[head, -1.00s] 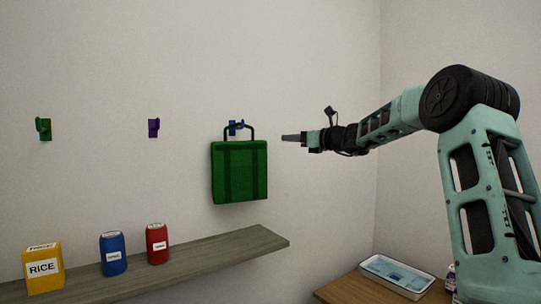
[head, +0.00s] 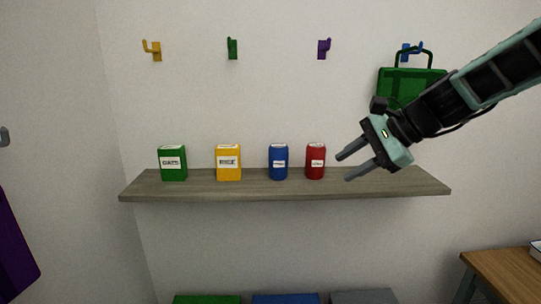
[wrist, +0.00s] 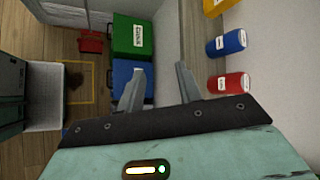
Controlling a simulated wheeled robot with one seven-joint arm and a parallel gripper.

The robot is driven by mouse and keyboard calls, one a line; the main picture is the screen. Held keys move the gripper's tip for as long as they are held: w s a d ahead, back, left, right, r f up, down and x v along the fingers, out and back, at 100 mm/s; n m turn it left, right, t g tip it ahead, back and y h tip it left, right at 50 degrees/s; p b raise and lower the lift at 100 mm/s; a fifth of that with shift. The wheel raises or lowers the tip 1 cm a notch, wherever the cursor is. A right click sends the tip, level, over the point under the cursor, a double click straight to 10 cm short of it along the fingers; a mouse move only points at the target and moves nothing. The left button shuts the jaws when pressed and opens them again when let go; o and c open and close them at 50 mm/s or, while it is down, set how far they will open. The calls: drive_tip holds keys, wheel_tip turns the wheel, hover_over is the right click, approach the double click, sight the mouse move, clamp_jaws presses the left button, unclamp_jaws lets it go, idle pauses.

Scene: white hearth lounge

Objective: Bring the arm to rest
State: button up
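My gripper (head: 356,164) is open and empty in the head view, in front of the shelf's right part and just right of the red can. Its two fingers point left and slightly down. In the wrist view my gripper (wrist: 158,85) also shows with its fingers apart and nothing between them. A green bag (head: 398,87) hangs by its handle at the blue hook (head: 408,50) on the wall. My arm covers part of the bag.
The wall shelf (head: 220,192) bears a green box (head: 173,163), a yellow rice box (head: 229,163), a blue can (head: 278,162) and a red can (head: 316,161). Yellow (head: 153,50), green (head: 232,48) and purple (head: 323,48) hooks are bare. A wooden table (head: 505,272) stands at right.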

drive_tip(key=s+a+f+n+g+h, duration=0.1)
drive_tip(key=s+a+f+n, duration=0.2)
drive_tip(key=s, duration=0.2)
drive_tip(key=s+a+f+n+g+h, duration=0.1)
drive_tip(key=s+a+f+n+g, duration=0.15)
drive_tip(key=s, duration=0.35)
drive_tip(key=s+d+f+n+h, duration=0.1)
drive_tip(key=s+f+n+h, duration=0.2)
drive_tip(key=s+n, duration=0.5)
drive_tip(key=s+d+f+n+h+b, duration=0.1)
drive_tip(key=s+f+n, duration=0.5)
drive_tip(key=s, duration=0.6)
drive_tip(key=shift+d+f+n+g+h, duration=0.15)
drive_tip(key=shift+d+n+g+h, duration=0.25)
drive_tip(key=shift+n+h, duration=0.5)
drive_tip(key=shift+d, duration=0.15)
